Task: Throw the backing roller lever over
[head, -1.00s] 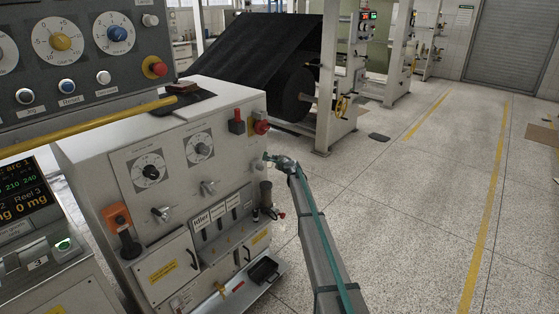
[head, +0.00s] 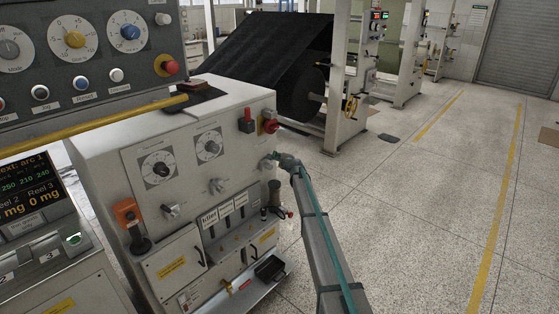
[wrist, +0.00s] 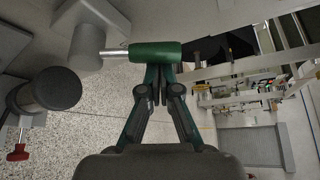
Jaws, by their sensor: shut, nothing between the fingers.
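A lever with a green cylindrical grip (wrist: 155,52) on a metal rod reaches out from a grey hub (wrist: 92,35) in the wrist view. I take it for the backing roller lever; its label cannot be read. In the head view its green end shows small (head: 267,157) at the right edge of the machine's front panel. My gripper (wrist: 155,84) is shut and empty, its fingertips right at the middle of the green grip. The grip partly covers the tips, so I cannot tell whether they touch it. In the head view my gripper (head: 281,160) is beside the panel.
The grey cabinet (head: 110,150) carries dials, smaller knobs and a red knob (head: 270,126) above the lever. A dark cylinder (wrist: 58,89) and a red handle (wrist: 17,153) stand left in the wrist view. The floor (head: 420,210) to the right is clear.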

